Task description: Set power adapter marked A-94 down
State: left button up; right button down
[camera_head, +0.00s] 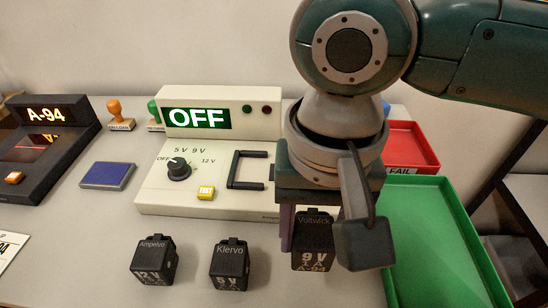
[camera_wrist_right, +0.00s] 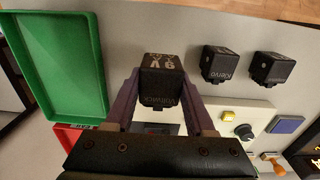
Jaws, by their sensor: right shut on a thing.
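The black power adapter (camera_head: 311,245), printed Voltwick, 9V and A-94, is between the purple fingers of my right gripper (camera_head: 314,224). In the right wrist view, the fingers (camera_wrist_right: 160,90) are shut on both sides of the adapter (camera_wrist_right: 162,78). It looks upright over the grey table in front of the test unit. I cannot tell whether its base touches the table. Part of my wrist hides its right side in the head view. My left gripper is not in view.
Two more black adapters, Ampelvo (camera_head: 154,262) and Klervo (camera_head: 230,266), stand to the left. The test unit (camera_head: 160,202) reads OFF on its display (camera_head: 197,118). A green tray (camera_head: 440,240) and red FAIL tray (camera_head: 412,140) lie right. A dark A-94 display unit (camera_head: 45,145) and blue pad (camera_head: 107,175) are left.

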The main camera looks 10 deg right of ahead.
aim_at(305, 276)
notch_tip(305, 276, down, 7)
jog(key=shift+f+b, duration=0.1)
jog(key=shift+b, duration=0.9)
jog(key=shift+f, duration=0.15)
jog(key=shift+c, duration=1.2)
grip_release()
